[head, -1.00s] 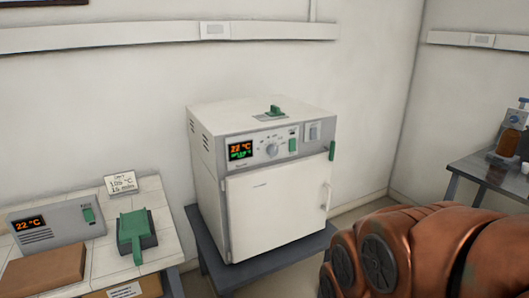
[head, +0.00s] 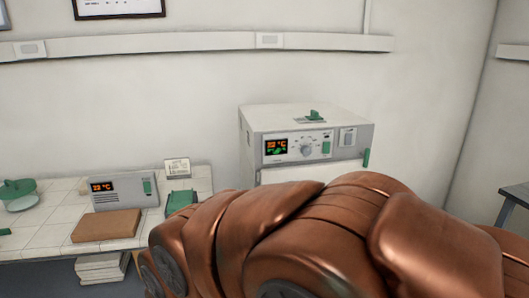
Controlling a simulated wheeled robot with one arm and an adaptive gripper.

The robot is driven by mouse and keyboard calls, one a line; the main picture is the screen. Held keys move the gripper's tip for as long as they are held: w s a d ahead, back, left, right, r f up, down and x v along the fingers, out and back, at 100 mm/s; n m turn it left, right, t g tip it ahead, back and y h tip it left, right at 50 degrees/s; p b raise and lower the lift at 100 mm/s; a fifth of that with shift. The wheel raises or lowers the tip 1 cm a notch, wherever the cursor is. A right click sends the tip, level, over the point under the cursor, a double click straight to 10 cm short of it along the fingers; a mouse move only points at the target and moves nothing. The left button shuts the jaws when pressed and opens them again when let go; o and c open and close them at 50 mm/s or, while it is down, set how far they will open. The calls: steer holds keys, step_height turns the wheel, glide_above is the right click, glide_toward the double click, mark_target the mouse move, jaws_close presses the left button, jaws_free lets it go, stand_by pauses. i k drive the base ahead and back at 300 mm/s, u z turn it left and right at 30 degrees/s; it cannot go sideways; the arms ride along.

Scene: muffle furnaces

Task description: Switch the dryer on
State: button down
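The white cabinet with a grey control panel (head: 352,153), which looks like the dryer, stands against the back wall in the head view. Its display (head: 276,146) is lit and reads about 22 °C in orange, with green text below. A round knob (head: 306,150), a green switch (head: 326,148) and a pale switch plate (head: 348,137) sit to its right. A green handle (head: 366,158) stands at the panel's right edge. My copper arm covers most of the cabinet door. My gripper is not visible.
A tiled bench (head: 60,205) on the left holds a grey unit (head: 123,190) with a lit 22 °C display, a brown block (head: 107,225), a small card (head: 177,168) and green items. A dark table (head: 514,195) stands at the far right.

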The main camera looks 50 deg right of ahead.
mark_target(326, 144)
steer(key=u, duration=0.15)
steer(key=i, duration=1.7)
steer(key=z, duration=2.3)
